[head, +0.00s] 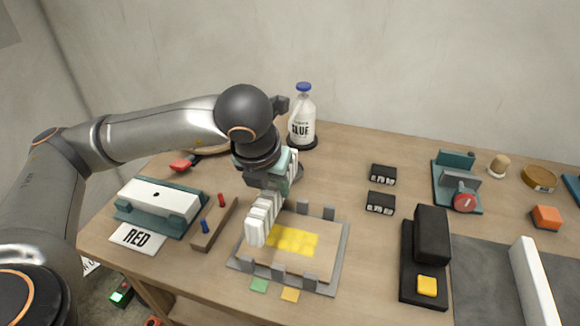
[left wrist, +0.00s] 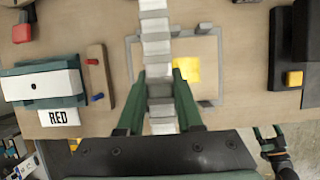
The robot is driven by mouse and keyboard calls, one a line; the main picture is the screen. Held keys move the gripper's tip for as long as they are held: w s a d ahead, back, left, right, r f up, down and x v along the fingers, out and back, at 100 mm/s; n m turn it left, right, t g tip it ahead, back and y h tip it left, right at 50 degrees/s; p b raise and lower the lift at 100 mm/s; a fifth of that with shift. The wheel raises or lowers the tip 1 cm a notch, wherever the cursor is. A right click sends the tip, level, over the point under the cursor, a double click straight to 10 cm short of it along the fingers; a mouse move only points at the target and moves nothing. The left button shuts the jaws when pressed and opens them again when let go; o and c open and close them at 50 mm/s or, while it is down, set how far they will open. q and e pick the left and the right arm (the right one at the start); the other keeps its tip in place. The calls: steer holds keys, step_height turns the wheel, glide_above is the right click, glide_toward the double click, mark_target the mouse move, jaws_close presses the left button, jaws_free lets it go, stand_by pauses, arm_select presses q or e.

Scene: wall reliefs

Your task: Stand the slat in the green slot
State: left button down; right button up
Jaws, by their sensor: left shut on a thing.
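My left gripper (head: 268,192) is shut on a pale, ridged slat (head: 260,222), held above the left side of a grey frame (head: 341,262). In the left wrist view, the gripper's green fingers (left wrist: 160,102) clasp the slat (left wrist: 155,42) from both sides. The frame holds a board with a yellow patch (head: 292,240) and has short grey posts at its back and front edges. The slat hides part of the frame. My right gripper (left wrist: 268,132) shows only in the left wrist view, open and empty.
Left of the frame are a wooden block with pegs (head: 213,226), a teal-based white block (head: 158,199) and a RED card (head: 138,238). A glue bottle (head: 302,122) stands behind. A black block with a yellow button (head: 427,285) stands right.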

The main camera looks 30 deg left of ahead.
arm_select(q)
steer(key=shift+w, duration=0.15)
steer(key=shift+s+f+b, duration=0.25)
steer(key=shift+f+b, duration=0.2)
steer(key=shift+f, duration=0.3)
steer(key=shift+f+b, duration=0.85)
steer(key=shift+f, duration=0.85)
steer(key=shift+f+b, duration=0.45)
steer(key=shift+f, duration=0.05)
steer(key=shift+f+b, duration=0.3)
steer(key=shift+b, duration=0.1)
step_height(320, 180, down, 3)
steer(key=b, duration=0.3)
steer(key=shift+w+r, duration=0.1)
steer(key=shift+r, duration=0.1)
steer(key=shift+f+b, duration=0.55)
steer(key=shift+b, duration=0.05)
arm_select(e)
steer(key=w+a+f+y, duration=0.1)
steer(key=a+f, duration=0.2)
steer(key=f, duration=0.2)
steer(key=shift+w+a+f+n, duration=0.2)
steer(key=shift+w+f+n, duration=0.05)
steer(key=shift+f+n, duration=0.05)
